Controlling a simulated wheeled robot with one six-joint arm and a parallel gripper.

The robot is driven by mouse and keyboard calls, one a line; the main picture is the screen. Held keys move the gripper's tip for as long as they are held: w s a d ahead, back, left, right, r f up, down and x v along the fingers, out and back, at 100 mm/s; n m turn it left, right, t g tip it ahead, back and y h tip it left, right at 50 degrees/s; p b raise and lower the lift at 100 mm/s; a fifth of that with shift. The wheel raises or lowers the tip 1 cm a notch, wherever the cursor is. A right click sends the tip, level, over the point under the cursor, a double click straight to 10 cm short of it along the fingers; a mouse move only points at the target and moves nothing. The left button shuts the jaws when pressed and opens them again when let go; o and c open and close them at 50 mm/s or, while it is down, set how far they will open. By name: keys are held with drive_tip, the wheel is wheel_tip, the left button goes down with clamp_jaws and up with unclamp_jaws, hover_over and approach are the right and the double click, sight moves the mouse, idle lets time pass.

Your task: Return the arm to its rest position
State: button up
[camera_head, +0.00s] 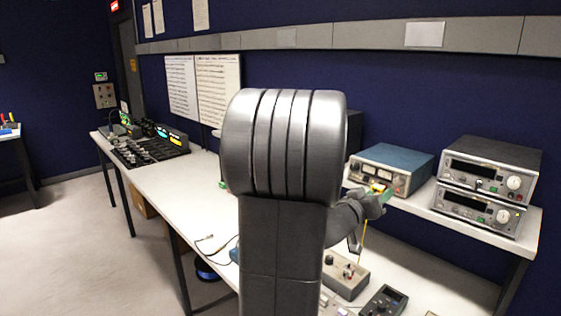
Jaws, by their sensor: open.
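My arm rises as a large grey link in the middle of the view and hides much of the bench behind it. My gripper (371,219) shows just right of this link, partly hidden by it. It is open, with its fingers apart, in front of the shelf and above the bench (180,180). A small green and yellow item (380,188) shows right by the upper finger. A thin yellow line runs down below the gripper; I cannot tell whether either touches it.
A blue instrument (393,165) and two stacked grey instruments (487,180) stand on the raised shelf (518,228) at right. A beige box (345,277) and a dark handheld device (384,301) lie below. A black console (150,150) is at the bench's far left. Open floor (90,240) lies left.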

sight(397, 183)
drive_tip(key=p+x, duration=0.2)
drive_tip(key=x, duration=0.7)
drive_tip(key=shift+w+d, duration=0.25)
drive_tip(key=shift+d, duration=0.05)
drive_tip(key=shift+s+a+f, duration=0.1)
drive_tip(key=shift+a, duration=0.05)
drive_tip(key=b+v, duration=0.3)
drive_tip(key=v, duration=1.1)
drive_tip(key=p+x, duration=0.3)
drive_tip(key=x, duration=1.1)
drive_tip(key=shift+f+m+b, duration=0.15)
drive_tip(key=shift+m+b, duration=0.4)
drive_tip(key=shift+m, duration=0.25)
drive_tip(key=shift+m+b, duration=0.9)
drive_tip(key=shift+b, duration=0.1)
drive_tip(key=m+b, duration=0.3)
drive_tip(key=b, duration=0.1)
drive_tip(key=b+v, duration=0.1)
drive_tip(key=v, duration=1.2)
drive_tip(key=shift+s+r, duration=0.2)
drive_tip(key=shift+r, duration=0.2)
